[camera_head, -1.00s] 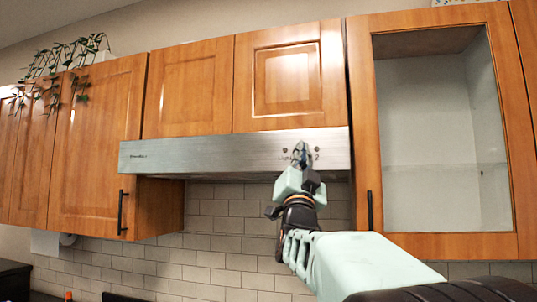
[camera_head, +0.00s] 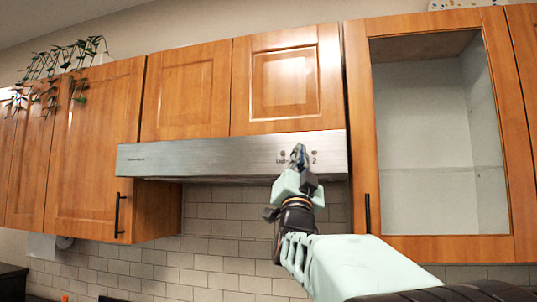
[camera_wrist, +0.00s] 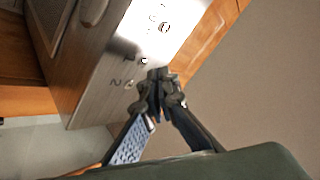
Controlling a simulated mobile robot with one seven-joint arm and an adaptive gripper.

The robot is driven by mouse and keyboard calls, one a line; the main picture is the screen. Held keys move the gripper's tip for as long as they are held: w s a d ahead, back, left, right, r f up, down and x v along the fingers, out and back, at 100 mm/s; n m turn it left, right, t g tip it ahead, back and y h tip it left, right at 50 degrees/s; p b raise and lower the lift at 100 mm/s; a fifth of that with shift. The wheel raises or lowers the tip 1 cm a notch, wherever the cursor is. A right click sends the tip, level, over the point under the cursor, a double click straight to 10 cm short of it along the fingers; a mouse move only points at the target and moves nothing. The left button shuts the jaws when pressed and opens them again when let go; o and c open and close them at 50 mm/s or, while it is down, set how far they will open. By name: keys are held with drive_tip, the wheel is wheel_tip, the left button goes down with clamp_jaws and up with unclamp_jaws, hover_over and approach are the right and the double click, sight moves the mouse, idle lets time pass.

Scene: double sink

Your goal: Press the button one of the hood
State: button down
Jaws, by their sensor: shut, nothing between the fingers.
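The range hood (camera_head: 200,158) is a brushed steel strip under the wooden cabinets in the head view. Its small round controls sit near the right end, with a "2" beside one. In the wrist view the hood front (camera_wrist: 98,70) shows a row of controls: a ringed one (camera_wrist: 164,27), a middle button (camera_wrist: 144,61) and one beside the "2" (camera_wrist: 129,84). The middle one seems to be button one; its label is lost in glare. My gripper (camera_head: 298,152) is shut and empty, its fingertips in front of the controls. The fingertips (camera_wrist: 160,76) appear close to the middle button; contact cannot be told.
Wooden cabinets (camera_head: 188,90) hang above the hood. A glass-door cabinet (camera_head: 360,130) stands to the right of my gripper, and another cabinet (camera_head: 97,145) is at the left. White tiles (camera_head: 225,225) lie below the hood. The space in front of the hood's left part is clear.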

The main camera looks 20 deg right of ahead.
drive_tip(key=shift+w, duration=0.1)
idle(0.4)
drive_tip(key=shift+w+d+b, duration=0.25)
drive_tip(key=shift+w+b, duration=0.05)
drive_tip(key=shift+w+d, duration=0.15)
drive_tip(key=shift+w, duration=0.1)
idle(0.6)
drive_tip(key=shift+s+f+b, duration=0.1)
drive_tip(key=shift+b, duration=0.3)
drive_tip(key=shift+s+a+b, duration=0.4)
drive_tip(key=shift+s+b, duration=0.1)
drive_tip(key=shift+b, duration=0.05)
